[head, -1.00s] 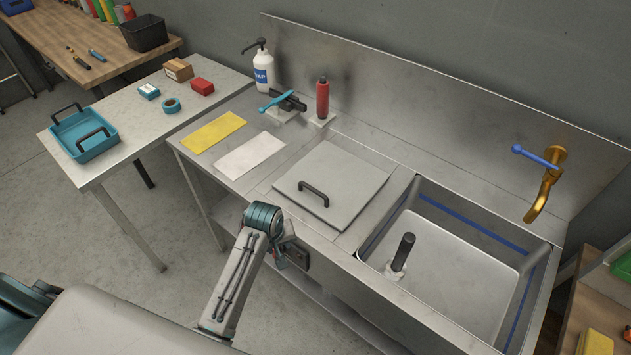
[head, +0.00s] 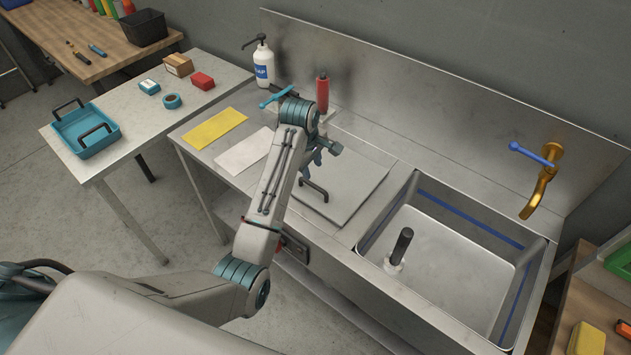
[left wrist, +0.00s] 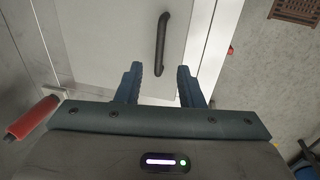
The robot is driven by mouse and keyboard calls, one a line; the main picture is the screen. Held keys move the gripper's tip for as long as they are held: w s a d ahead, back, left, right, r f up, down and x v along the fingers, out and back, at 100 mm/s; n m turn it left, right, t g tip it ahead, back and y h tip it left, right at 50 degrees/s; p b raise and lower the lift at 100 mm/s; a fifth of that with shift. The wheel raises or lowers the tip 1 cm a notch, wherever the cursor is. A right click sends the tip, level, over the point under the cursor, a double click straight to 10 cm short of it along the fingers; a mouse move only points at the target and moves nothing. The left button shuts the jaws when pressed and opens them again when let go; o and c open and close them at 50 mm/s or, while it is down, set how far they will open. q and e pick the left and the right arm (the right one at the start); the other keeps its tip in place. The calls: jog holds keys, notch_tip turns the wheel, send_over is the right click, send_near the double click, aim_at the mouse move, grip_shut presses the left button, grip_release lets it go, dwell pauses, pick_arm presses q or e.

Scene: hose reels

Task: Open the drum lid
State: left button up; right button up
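The lid (head: 355,190) is a flat grey square panel lying shut on the steel counter, left of the sink. Its black bar handle (head: 313,191) stands near its front left edge. My left gripper (head: 318,160) is over the lid, with its arm hiding the lid's left part. In the left wrist view the two blue fingers (left wrist: 158,70) are apart and empty. The handle (left wrist: 161,42) lies lengthwise ahead of them, its near end between the fingertips in the picture; the height gap is hard to tell. My right gripper is out of sight.
A red-handled upright tool (head: 322,92) and a soap bottle (head: 263,64) stand behind the arm. The sink (head: 440,250) with a black-topped plug lies to the right. A yellow cloth (head: 215,130) and a white cloth (head: 245,149) lie left.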

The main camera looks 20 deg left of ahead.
aim_at(316, 186)
pick_arm(q)
jog(key=f, duration=0.3)
jog(key=w+f+p, duration=0.1)
jog(key=f, duration=0.2)
jog(key=f+p, duration=0.1)
jog(key=f, duration=0.2)
jog(key=shift+w+d, duration=0.3)
jog(key=shift+c, duration=0.2)
grip_shut()
